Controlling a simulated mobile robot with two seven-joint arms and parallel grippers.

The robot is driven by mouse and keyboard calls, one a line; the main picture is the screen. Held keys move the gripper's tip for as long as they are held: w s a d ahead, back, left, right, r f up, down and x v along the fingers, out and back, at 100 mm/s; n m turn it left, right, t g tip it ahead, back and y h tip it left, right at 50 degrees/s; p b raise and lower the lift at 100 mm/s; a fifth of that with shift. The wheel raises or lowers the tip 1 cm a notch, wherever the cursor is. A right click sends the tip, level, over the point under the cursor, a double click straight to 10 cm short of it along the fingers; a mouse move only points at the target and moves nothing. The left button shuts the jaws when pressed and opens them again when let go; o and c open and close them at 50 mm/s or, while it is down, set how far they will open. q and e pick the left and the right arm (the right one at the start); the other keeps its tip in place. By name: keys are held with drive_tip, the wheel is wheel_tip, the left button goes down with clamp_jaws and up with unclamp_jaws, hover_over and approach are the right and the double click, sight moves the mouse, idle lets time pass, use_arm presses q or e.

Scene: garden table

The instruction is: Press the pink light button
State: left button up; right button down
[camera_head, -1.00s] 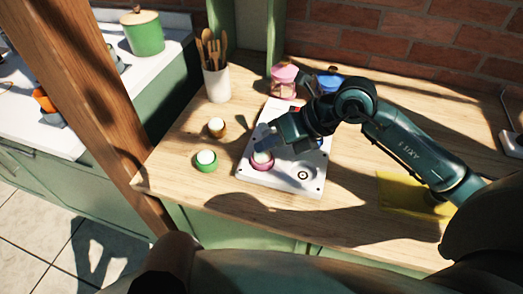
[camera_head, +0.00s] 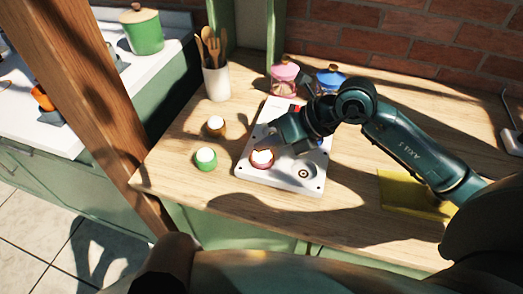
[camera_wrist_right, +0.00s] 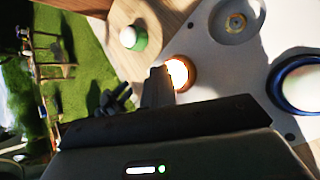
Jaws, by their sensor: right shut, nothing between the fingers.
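The pink light button (camera_head: 262,160) is a white dome in a reddish-pink ring near the front left of a white panel (camera_head: 284,180). Its dome glows warm orange-white; the glow also shows in the right wrist view (camera_wrist_right: 178,73). My right gripper (camera_head: 270,139) is shut and empty, just behind the button in the head view. In the wrist view its fingertips (camera_wrist_right: 160,82) are right beside the glowing dome; I cannot tell whether they touch. My left gripper is not in view.
A green-ringed light (camera_head: 205,159) and a brown-ringed one (camera_head: 215,126) stand left of the panel. A blue-ringed dome (camera_wrist_right: 303,85) is on the panel. A utensil pot (camera_head: 217,80), pink jar (camera_head: 285,76) and blue jar (camera_head: 330,77) stand behind. A yellow cloth (camera_head: 400,193) lies right.

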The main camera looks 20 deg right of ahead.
sight(268, 155)
idle(0.4)
drive_tip(key=shift+r+p, duration=0.3)
drive_tip(key=shift+p, duration=0.05)
drive_tip(key=shift+r, duration=0.1)
wheel_tip(268, 155, up, 6)
drive_tip(key=p, duration=0.4)
drive_tip(key=shift+p, duration=0.3)
drive_tip(key=shift+s, duration=0.1)
